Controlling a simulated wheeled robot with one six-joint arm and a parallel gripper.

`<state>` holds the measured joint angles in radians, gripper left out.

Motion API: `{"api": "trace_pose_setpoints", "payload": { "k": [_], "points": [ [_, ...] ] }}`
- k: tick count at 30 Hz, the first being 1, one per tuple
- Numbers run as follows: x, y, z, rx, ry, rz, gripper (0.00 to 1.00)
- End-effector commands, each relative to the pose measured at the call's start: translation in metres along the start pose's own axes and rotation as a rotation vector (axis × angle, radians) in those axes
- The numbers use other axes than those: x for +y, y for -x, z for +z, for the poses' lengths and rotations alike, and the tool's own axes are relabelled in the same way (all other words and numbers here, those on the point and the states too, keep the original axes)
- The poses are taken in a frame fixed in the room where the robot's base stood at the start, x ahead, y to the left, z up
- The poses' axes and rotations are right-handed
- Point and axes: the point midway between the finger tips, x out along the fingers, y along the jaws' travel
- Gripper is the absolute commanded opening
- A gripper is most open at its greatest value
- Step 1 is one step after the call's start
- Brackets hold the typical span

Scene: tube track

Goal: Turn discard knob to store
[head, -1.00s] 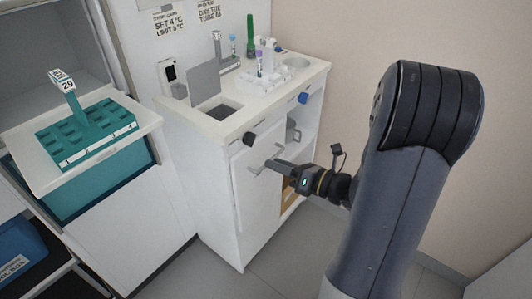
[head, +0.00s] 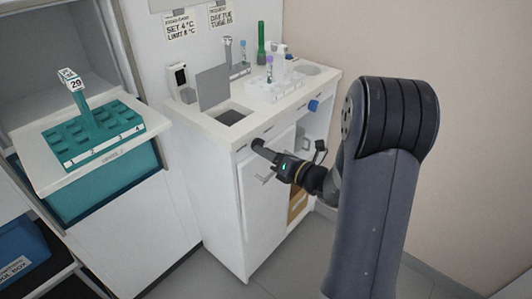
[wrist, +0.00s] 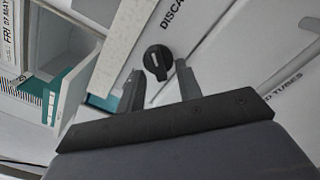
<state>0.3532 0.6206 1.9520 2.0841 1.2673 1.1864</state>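The discard knob (wrist: 157,60) is a round black knob with a pale mark, beside lettering that begins "DISCA" in the wrist view. In the head view the dark knob (head: 257,143) is on the upper front of the white cabinet, partly covered by my gripper (head: 262,151). My gripper's two fingers stand apart in the wrist view (wrist: 159,70), with the knob showing between and just beyond their tips. The gripper is open. I cannot tell whether either finger touches the knob. No "store" marking is readable.
A blue knob (head: 314,105) is farther right on the cabinet front. A door handle (head: 264,179) sits just below my gripper. The cabinet top (head: 215,127) carries a tube rack (head: 275,90) and a square opening. A teal rack (head: 95,142) stands on the left.

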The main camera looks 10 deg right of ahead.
Motion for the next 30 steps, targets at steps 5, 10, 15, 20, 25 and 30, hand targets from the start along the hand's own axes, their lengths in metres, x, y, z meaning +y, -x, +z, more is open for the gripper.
{"api": "trace_pose_setpoints", "payload": {
  "k": [5, 10, 15, 20, 25, 30],
  "points": [
    [0.0000, -0.0051, -0.0004, 0.000, -0.001, -0.001, 0.34],
    [0.0000, -0.0049, -0.0003, 0.000, -0.001, -0.001, 0.34],
    [0.0000, -0.0048, -0.0002, 0.000, 0.000, -0.001, 0.21],
    [0.0001, -0.0047, -0.0001, 0.000, 0.000, -0.001, 0.08],
    [0.0001, -0.0047, -0.0001, 0.000, 0.000, -0.001, 0.00],
    [-0.0001, -0.0046, -0.0003, 0.000, 0.002, -0.001, 0.00]
  ]
}}
